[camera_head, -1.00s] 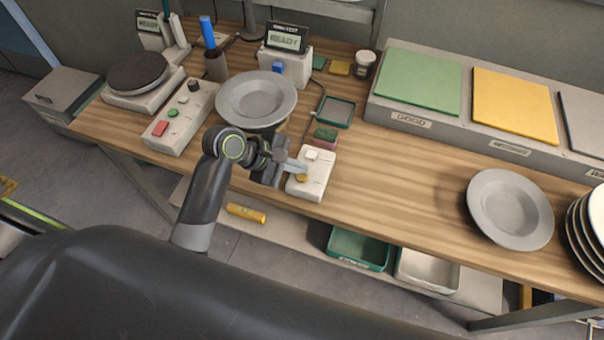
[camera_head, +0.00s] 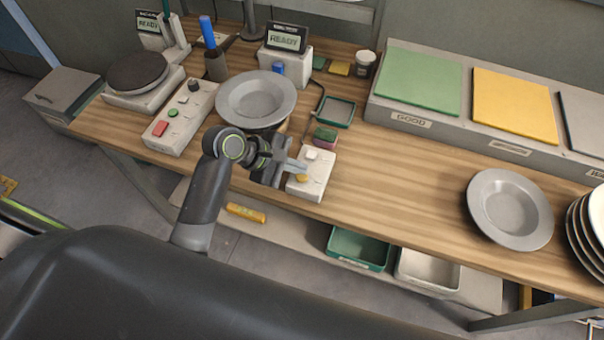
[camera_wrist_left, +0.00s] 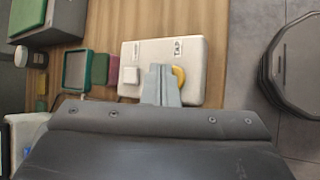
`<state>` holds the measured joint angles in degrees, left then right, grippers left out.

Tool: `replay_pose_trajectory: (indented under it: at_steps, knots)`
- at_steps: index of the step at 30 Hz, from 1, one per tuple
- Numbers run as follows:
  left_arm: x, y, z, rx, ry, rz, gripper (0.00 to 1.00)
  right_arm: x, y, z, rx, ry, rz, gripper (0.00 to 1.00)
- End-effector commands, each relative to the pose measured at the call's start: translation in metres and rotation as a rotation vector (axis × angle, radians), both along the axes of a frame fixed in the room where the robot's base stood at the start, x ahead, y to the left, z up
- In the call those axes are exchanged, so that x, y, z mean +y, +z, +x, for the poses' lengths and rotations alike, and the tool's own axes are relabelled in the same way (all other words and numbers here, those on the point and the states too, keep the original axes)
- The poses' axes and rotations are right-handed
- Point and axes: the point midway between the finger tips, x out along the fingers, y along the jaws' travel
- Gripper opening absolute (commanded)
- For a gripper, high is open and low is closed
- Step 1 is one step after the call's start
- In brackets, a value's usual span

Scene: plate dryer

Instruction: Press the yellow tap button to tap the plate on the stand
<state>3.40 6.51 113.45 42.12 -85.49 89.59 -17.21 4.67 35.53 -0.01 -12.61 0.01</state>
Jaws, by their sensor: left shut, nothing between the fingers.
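The yellow tap button (camera_head: 301,178) sits at the near left of a small white box (camera_head: 317,180) by the table's front edge. A white button (camera_head: 311,155) is on the same box. My left gripper (camera_head: 300,166) is shut and empty, with its tips over the box close to the yellow button. In the left wrist view the fingertips (camera_wrist_left: 160,72) lie beside the yellow button (camera_wrist_left: 178,76), partly covering it; I cannot tell whether they touch. A grey plate (camera_head: 256,98) rests on the stand, which is mostly hidden beneath it. My right gripper is not in view.
A control box with red and green buttons (camera_head: 182,116) stands left of the plate. A READY display (camera_head: 286,40) is behind it. A sponge (camera_head: 325,137) and green tray (camera_head: 336,111) lie beyond the white box. Another grey plate (camera_head: 510,210) lies right; the table between is clear.

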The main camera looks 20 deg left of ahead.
Motion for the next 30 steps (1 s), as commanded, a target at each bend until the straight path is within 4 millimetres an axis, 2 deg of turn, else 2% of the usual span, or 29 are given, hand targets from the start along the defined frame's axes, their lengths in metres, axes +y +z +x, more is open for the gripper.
replay_pose_trajectory:
  at_steps: [13,30]
  knots:
    - [0.0,-0.007,0.0,0.001,0.0,0.0,0.0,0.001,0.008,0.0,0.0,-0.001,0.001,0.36]
    - [0.0,-0.011,0.0,0.001,0.0,0.0,0.0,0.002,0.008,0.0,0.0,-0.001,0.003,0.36]
